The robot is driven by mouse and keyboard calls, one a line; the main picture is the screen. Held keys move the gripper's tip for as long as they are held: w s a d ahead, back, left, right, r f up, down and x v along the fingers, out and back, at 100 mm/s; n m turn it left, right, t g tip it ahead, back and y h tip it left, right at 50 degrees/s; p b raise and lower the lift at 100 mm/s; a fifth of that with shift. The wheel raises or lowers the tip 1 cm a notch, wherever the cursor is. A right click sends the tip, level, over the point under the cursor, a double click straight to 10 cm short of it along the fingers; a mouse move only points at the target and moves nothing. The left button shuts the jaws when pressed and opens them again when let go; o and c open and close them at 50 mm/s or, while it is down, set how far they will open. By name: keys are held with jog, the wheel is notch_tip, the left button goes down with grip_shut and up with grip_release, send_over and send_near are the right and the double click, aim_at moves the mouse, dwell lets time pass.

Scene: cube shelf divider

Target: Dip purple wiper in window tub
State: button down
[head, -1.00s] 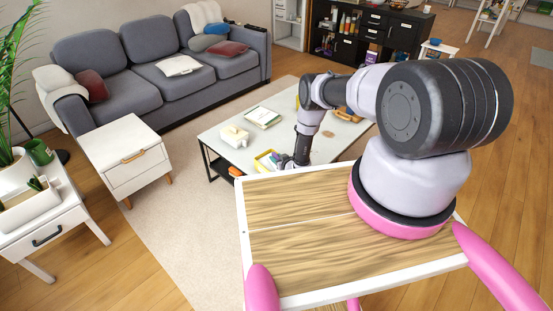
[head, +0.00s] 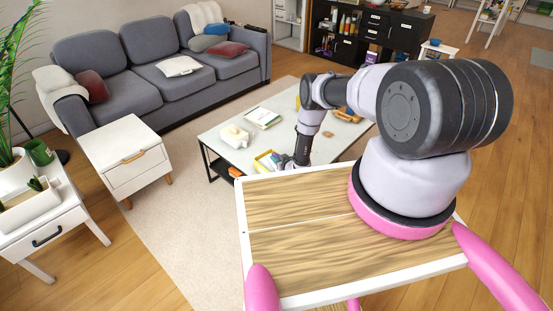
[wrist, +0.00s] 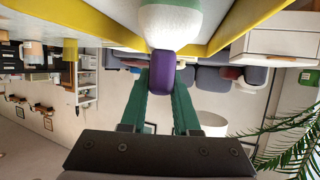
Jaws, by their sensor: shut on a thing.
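My gripper (wrist: 161,85) has green fingers and is shut on the purple handle (wrist: 161,68) of the wiper. A white and green head (wrist: 172,25) shows beyond the handle at the top of the wrist view. Yellow rims (wrist: 262,18) and pale walls, seemingly of the window tub, flank the head closely. I cannot tell whether the head touches them. In the head view, a yellow tub (head: 262,160) stands at the near edge of the coffee table, with my gripper (head: 286,161) beside its right end. The wiper is too small to make out there.
The white coffee table (head: 228,150) also holds a whitish lumpy item (head: 235,136), a framed picture or book (head: 263,117) and brown items (head: 348,114). An orange item (head: 235,171) shows at its near edge. A grey sofa (head: 165,75) and white side table (head: 124,158) stand left.

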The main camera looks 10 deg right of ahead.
dwell(0.3)
jog(key=shift+r, duration=3.5)
